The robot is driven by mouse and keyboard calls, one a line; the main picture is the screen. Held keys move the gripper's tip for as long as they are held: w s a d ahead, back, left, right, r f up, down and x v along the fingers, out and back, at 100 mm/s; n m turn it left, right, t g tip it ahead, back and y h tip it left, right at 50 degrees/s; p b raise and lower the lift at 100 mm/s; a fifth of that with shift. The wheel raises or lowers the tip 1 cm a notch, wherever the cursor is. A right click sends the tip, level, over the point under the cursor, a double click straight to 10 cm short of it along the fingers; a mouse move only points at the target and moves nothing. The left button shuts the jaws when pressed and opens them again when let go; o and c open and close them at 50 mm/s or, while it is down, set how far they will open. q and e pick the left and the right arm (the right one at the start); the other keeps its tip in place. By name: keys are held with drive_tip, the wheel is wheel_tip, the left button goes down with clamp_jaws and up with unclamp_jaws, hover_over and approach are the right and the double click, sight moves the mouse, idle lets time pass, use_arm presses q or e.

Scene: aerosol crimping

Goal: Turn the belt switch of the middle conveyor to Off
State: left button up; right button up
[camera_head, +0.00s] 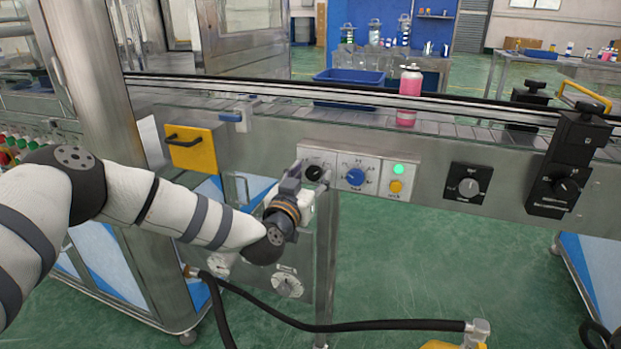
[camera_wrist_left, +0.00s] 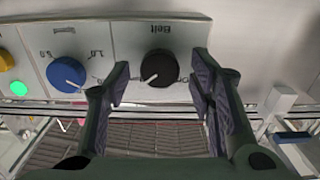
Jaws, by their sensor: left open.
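The belt switch is a round black knob (camera_head: 314,172) on a light panel at the left end of the conveyor's front controls. It also shows in the left wrist view as a black knob (camera_wrist_left: 158,68) under the label "Belt", its white pointer slanting to the lower left. My left gripper (camera_head: 300,178) is at the panel, just left of the knob in the head view. In the left wrist view its open fingers (camera_wrist_left: 162,92) stand on either side of the knob, with gaps; contact is not visible. My right gripper is not in view.
Beside the switch sit a blue speed knob (camera_head: 355,177), a lit green lamp (camera_head: 399,169) and a yellow button (camera_head: 396,186). A black dial (camera_head: 469,187) is farther right. A pink can (camera_head: 410,82) stands on the conveyor. A yellow handled plate (camera_head: 192,148) is left.

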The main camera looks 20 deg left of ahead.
use_arm(q)
drive_tip(key=c, duration=1.2)
drive_tip(key=shift+o, duration=0.2)
drive_tip(key=shift+n, duration=0.4)
drive_tip(key=n, duration=0.4)
drive_tip(key=shift+f+n, duration=0.1)
drive_tip(key=shift+n, duration=0.3)
drive_tip(key=n+b, duration=0.1)
drive_tip(key=n, duration=0.3)
drive_tip(key=shift+a+f+n, duration=0.1)
drive_tip(key=shift+n, duration=0.2)
drive_tip(key=n+b, duration=0.1)
drive_tip(key=n, duration=0.4)
drive_tip(key=shift+f+b, duration=0.1)
drive_tip(key=shift+b, duration=0.3)
drive_tip(key=n+b, duration=0.1)
drive_tip(key=n, duration=0.3)
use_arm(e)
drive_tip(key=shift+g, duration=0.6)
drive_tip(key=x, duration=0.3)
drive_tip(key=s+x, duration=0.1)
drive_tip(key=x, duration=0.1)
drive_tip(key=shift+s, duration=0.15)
use_arm(q)
drive_tip(key=shift+n+b, duration=0.35)
drive_tip(key=shift+n, duration=0.15)
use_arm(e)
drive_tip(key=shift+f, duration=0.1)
